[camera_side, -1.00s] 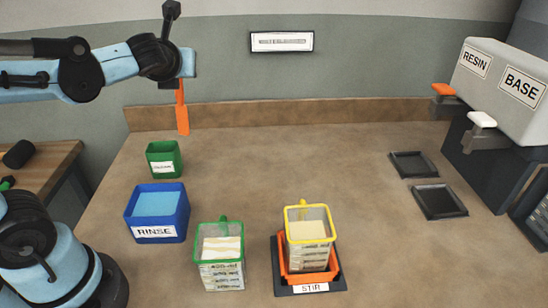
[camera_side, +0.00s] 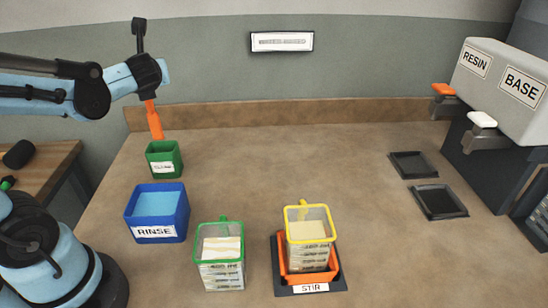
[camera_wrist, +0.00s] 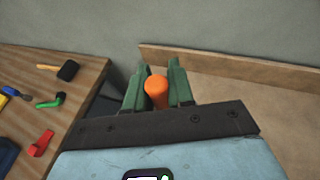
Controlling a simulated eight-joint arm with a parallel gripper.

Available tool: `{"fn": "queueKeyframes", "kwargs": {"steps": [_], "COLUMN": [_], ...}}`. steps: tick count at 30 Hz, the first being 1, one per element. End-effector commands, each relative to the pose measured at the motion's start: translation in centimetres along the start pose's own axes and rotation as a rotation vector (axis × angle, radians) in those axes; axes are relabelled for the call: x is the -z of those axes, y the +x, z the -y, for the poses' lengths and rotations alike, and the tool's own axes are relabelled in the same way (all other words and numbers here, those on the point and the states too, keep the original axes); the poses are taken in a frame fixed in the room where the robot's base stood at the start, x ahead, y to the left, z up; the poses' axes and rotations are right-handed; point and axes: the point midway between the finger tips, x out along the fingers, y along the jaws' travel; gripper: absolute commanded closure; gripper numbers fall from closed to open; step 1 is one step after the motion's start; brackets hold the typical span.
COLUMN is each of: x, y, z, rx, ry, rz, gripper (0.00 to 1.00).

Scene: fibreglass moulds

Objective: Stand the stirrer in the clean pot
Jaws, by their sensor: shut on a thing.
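The orange stirrer (camera_side: 155,122) hangs down from my gripper, slightly tilted, its lower end just above the rim of the small green pot in the side view. I cannot tell whether that end is directly over the opening. The small green pot (camera_side: 163,171), with a white label too small to read surely, stands upright at the back left of the bench. My gripper (camera_wrist: 156,92) is shut on the stirrer; in the wrist view its two green fingers flank the stirrer's rounded orange top. The pot does not show in the wrist view.
A blue RINSE tub (camera_side: 178,222) stands in front of the green pot. A green-rimmed container (camera_side: 221,272) and a yellow-rimmed one (camera_side: 308,255) in the orange STIR holder (camera_side: 333,277) are nearer. The bench middle is clear; a low back ledge (camera_side: 300,112) runs behind.

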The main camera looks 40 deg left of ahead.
Motion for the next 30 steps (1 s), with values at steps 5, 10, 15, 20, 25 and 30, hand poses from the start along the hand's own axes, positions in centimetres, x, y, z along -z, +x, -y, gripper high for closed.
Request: {"fn": "queueKeyframes", "kwargs": {"steps": [5,10,15,20,25,30], "x": [1.2,2.3,3.5,4.5,5.7,6.8], "y": [0.5,0.9,1.4,1.8,2.3,2.8], "z": [0.0,0.0,0.0,0.0,0.0,0.0], "rx": [0.0,0.001,0.001,0.001,0.001,0.001], "ry": [0.001,0.001,0.001,0.001,0.001,0.001], "rz": [0.0,0.0,0.0,0.0,0.0,0.0], "gripper": [1.0,1.0,1.0,1.0,1.0,1.0]}}
